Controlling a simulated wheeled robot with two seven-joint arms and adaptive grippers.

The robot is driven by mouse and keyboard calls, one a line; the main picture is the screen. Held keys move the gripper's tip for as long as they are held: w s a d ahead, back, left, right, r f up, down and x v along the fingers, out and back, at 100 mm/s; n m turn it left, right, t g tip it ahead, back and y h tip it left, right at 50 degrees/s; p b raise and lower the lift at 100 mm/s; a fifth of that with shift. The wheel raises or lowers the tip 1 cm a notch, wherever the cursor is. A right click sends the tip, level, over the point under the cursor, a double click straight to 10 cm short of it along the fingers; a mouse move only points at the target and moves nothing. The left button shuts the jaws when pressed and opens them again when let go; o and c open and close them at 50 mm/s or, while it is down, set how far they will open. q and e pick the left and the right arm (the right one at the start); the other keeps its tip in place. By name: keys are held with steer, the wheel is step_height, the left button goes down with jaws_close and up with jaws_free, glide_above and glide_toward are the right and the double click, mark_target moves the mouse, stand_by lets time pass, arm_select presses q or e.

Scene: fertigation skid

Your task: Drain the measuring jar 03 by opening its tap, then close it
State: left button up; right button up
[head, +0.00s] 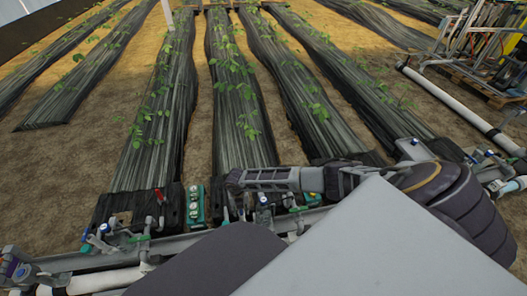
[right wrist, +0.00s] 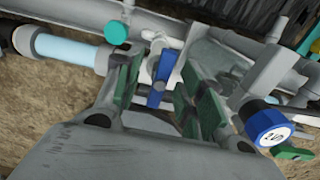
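My right gripper (head: 236,184) reaches in from the right over the pipe rack in the head view. In the right wrist view its two green-padded fingers (right wrist: 163,90) are apart, one on each side of a blue tap handle (right wrist: 157,92). Gaps show between the handle and the pads, so it does not look gripped. The handle sits on a white valve body (right wrist: 162,55). A pale blue clear tube (right wrist: 75,50) with a dark end cap lies left of the valve. I cannot read a 03 label.
A blue cap (right wrist: 270,124) with a number, hard to read, and a green lever (right wrist: 290,153) are close to the right finger. A teal knob (right wrist: 116,33) is beyond the left finger. A green device (head: 195,206) and a red-handled valve (head: 160,196) stand left of the gripper.

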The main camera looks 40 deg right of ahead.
steer(key=shift+r, duration=0.4)
steer(key=shift+r+p, duration=0.4)
steer(key=shift+p, duration=0.15)
arm_select(q)
step_height(320, 180, up, 4)
steer(key=a, duration=0.1)
arm_select(e)
steer(key=shift+r+p, duration=1)
steer(key=shift+r, duration=0.05)
steer(key=shift+r+p, duration=1.65)
steer(key=shift+r, duration=0.05)
steer(key=shift+r+p, duration=1.05)
steer(key=shift+r, duration=0.1)
arm_select(q)
step_height(320, 180, down, 11)
steer(key=s+a+g+y, duration=0.1)
steer(key=a+g, duration=0.1)
steer(key=shift+a+f, duration=0.1)
arm_select(e)
steer(key=shift+s+f, duration=0.1)
